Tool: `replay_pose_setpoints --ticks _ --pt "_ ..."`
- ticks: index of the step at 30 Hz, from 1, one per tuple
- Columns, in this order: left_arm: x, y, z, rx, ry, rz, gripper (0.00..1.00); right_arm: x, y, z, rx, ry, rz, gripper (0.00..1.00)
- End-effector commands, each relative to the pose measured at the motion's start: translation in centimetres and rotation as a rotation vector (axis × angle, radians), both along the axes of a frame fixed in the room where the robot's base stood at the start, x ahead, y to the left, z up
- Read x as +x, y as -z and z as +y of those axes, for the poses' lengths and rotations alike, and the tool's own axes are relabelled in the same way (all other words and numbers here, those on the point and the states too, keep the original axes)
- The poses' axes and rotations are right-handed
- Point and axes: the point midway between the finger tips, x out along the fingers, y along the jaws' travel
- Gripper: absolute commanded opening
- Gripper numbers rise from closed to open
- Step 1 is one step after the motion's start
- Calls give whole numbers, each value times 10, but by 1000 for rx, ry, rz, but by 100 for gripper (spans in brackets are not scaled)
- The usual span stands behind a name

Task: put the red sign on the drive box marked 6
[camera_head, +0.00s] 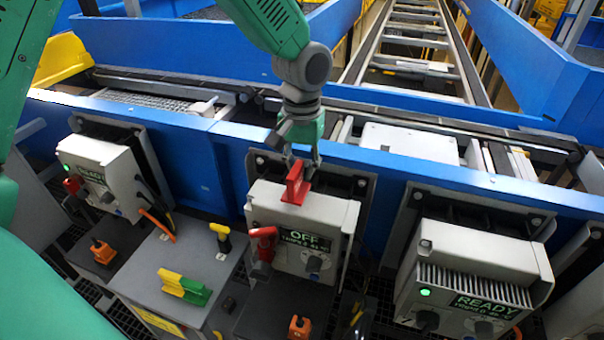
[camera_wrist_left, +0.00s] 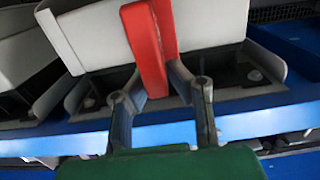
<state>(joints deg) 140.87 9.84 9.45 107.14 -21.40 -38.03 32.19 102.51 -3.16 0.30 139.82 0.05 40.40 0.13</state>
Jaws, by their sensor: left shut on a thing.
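My left gripper (camera_head: 300,166) is shut on the red sign (camera_head: 295,188) above the top front edge of the middle drive box (camera_head: 272,206). This box is pale, with a display reading OFF; the smaller line under it is too blurred for me to read a number. In the left wrist view, the red sign (camera_wrist_left: 148,45) stands between the two fingers, in front of the pale box (camera_wrist_left: 95,35). I cannot tell whether the sign touches the box. My right gripper is not in view.
A left drive box (camera_head: 95,155) and a right one (camera_head: 480,250) reading READY flank the middle box. A red handle (camera_head: 263,240) sits at its left side. A grey cabinet (camera_head: 140,270) carries a yellow-green piece (camera_head: 184,287). A blue conveyor rail (camera_head: 380,165) runs behind.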

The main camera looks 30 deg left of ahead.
Motion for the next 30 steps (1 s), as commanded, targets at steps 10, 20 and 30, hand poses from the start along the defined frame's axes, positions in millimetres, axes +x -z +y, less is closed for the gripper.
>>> replay_pose_setpoints --ticks 10,20,30 --pt "0 16 -2 3 -1 2 0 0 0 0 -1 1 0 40" --pt "0 21 2 -1 -1 3 35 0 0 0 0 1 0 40" --pt "1 7 -1 2 -1 -1 35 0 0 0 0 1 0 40"
